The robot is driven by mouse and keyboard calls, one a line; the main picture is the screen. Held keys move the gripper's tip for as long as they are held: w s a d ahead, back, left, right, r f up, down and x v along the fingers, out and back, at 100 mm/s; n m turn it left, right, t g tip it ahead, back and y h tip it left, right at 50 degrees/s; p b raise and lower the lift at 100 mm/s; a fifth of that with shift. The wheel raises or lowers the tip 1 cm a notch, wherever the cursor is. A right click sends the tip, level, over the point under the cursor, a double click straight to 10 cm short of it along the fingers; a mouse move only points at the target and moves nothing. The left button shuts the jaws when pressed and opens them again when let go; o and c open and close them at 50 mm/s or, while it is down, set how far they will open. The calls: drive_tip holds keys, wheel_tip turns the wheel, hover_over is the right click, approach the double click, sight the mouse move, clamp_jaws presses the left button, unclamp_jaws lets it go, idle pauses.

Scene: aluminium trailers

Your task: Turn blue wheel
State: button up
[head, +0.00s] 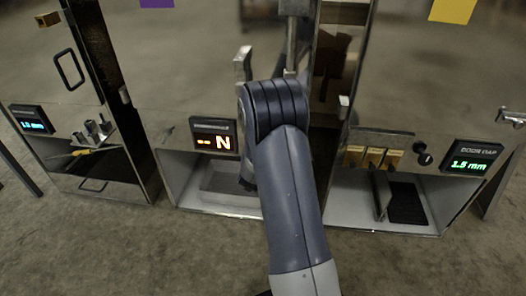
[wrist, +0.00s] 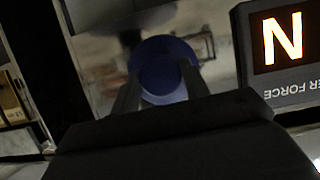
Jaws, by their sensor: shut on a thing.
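The blue wheel (wrist: 160,58) is a round, dark blue disc on a shiny metal panel, near the middle of the wrist view. My gripper (wrist: 161,78) has one finger on each side of the wheel's lower part and is shut on it. In the head view my arm covers the wheel and my gripper, in front of the middle trailer panel.
A force display (head: 214,137) with an orange N sits left of my arm. To the right are brass blocks (head: 373,158), a black knob (head: 423,154) and a green 1.5 mm display (head: 472,158). A left unit carries metal posts (head: 92,132).

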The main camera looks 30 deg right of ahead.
drive_tip(key=shift+r+p, duration=0.15)
drive_tip(key=shift+p, duration=0.2)
drive_tip(key=shift+w+a+f+n+t+h+p, duration=0.15)
drive_tip(key=shift+n+h+p, duration=0.95)
drive_tip(key=shift+n, duration=2.05)
drive_tip(key=shift+s+f+n+t+h+p, duration=0.1)
drive_tip(key=shift+f+n+h+p, duration=0.3)
drive_tip(key=shift+n+h, duration=2.05)
drive_tip(key=shift+w+a+f+n+t+h+p, duration=0.1)
drive_tip(key=shift+n+h+p, duration=0.65)
drive_tip(key=shift+n, duration=3.45)
drive_tip(key=o, duration=0.9)
drive_tip(key=shift+o, duration=0.2)
